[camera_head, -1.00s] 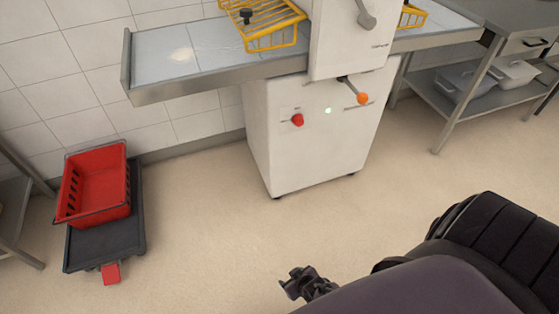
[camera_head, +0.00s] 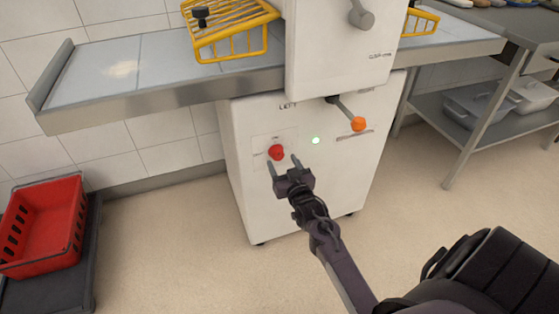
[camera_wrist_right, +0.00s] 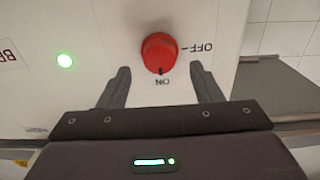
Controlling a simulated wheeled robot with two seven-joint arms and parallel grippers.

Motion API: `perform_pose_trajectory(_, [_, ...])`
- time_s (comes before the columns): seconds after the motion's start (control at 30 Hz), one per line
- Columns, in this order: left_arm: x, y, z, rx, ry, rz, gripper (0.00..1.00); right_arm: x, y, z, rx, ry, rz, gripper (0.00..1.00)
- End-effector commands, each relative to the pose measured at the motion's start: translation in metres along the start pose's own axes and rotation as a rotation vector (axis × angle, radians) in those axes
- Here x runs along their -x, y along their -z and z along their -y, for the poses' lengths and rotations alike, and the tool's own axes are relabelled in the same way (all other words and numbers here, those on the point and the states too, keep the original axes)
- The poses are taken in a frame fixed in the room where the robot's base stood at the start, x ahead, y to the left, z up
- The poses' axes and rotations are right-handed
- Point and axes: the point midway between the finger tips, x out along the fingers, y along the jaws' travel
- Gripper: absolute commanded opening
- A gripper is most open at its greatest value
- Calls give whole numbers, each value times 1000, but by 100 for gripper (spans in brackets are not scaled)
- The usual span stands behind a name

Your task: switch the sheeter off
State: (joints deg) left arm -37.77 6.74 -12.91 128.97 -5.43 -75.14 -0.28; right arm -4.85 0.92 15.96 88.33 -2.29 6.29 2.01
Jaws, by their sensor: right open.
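The sheeter (camera_head: 340,190) is a white machine with a cabinet below and a grey belt table (camera_head: 150,75) on its left. A red rotary knob (camera_head: 277,152) is on its front, and it also shows in the right wrist view (camera_wrist_right: 159,53). There its dark mark points at the printed ON; OFF is printed to one side. A small green lamp (camera_head: 316,140) is lit beside it. My right gripper (camera_head: 282,164) is open and empty, its fingers pointing at the panel, one on each side of the knob's outline, apparently not touching it. My left gripper is out of view.
An orange-tipped lever (camera_head: 358,124) sticks out to the right of the lamp. Yellow wire guards (camera_head: 228,30) stand above the belt table. A red crate (camera_head: 42,225) on a dark dolly is at the left. A steel table (camera_head: 490,70) is at the right. The floor in front is clear.

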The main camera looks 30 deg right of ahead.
Motion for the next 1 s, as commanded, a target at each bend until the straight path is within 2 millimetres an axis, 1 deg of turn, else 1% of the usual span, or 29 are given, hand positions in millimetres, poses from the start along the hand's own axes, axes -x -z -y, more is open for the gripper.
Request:
perform_pose_trajectory(0.03, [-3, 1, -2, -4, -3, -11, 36, -9, 0, 0, 0, 0, -3, 59])
perform_pose_trajectory(0.1, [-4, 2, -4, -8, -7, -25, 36, -19, -1, 0, 1, 0, -1, 59])
perform_pose_trajectory(0.23, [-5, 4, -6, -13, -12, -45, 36, -31, -1, 0, 1, 0, 0, 59])
perform_pose_trajectory(0.37, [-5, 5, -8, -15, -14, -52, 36, -35, -1, 0, 1, 0, 3, 59])
perform_pose_trajectory(0.57, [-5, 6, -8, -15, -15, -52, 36, -35, -1, 0, 1, 1, 3, 59])
perform_pose_trajectory(0.67, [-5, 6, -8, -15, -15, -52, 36, -35, -1, 0, 1, 1, 2, 47])
perform_pose_trajectory(0.9, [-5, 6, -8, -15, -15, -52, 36, -35, -1, 0, 1, 1, 2, 16])
perform_pose_trajectory(1.0, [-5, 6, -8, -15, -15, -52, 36, -35, -1, 0, 3, 1, 2, 15])
